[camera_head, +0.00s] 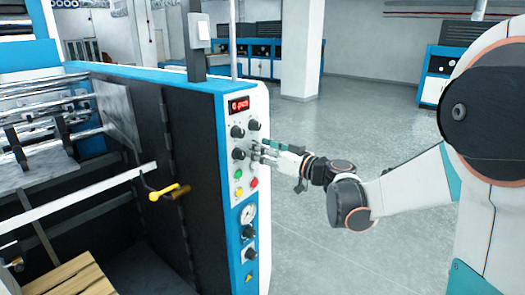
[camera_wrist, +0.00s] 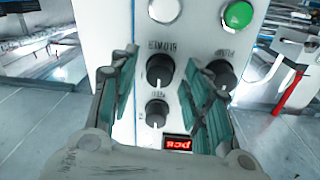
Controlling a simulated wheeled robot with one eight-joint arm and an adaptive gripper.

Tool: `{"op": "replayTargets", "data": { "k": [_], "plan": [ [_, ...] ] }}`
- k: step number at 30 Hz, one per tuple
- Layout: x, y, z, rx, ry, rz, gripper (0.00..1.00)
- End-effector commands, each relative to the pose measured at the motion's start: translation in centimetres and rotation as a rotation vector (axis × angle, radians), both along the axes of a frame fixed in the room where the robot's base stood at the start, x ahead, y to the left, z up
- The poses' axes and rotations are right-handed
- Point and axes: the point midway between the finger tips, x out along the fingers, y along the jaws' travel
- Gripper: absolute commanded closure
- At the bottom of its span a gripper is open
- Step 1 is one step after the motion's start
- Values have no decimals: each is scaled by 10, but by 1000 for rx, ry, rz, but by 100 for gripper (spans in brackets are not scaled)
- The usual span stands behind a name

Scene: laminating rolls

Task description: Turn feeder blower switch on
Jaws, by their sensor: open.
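The feeder blower switch (camera_wrist: 160,71) is a black rotary knob with a white mark, on the light panel of the machine. The lettering beside it, upside down in the wrist view, reads as blower. My gripper (camera_wrist: 164,92) is open, with its green-padded fingers on either side of this knob in that view. I cannot tell whether the pads touch it. In the head view, my gripper (camera_head: 262,152) is right at the panel face, and its fingers hide the area around the switch.
A pump knob (camera_wrist: 222,76) sits close to the right finger in the wrist view. Another knob (camera_wrist: 157,113) and a red display (camera_wrist: 178,144) lie below. A green button (camera_wrist: 238,14) is at the top. The grey floor (camera_head: 370,120) right of the machine is open.

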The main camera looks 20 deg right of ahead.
Motion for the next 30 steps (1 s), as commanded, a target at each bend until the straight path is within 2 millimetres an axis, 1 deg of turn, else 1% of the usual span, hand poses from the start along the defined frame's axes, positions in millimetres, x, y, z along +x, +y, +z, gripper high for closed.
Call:
{"op": "replayTargets", "data": {
  "k": [4, 5, 6, 8, 9, 10, 20, 26, 30],
  "plan": [
    [0, 0, 0, 0, 0, 0, 56],
    [0, 0, 0, 0, 0, 0, 63],
    [0, 0, 0, 0, 0, 0, 72],
    [0, 0, 0, 0, 0, 0, 85],
    [0, 0, 0, 0, 0, 0, 94],
    [0, 0, 0, 0, 0, 0, 100],
    [0, 0, 0, 16, 12, 0, 100],
    [-1, 0, 0, 86, 62, 0, 100],
    [-1, 0, 1, 169, 123, 0, 100]
  ]
}}
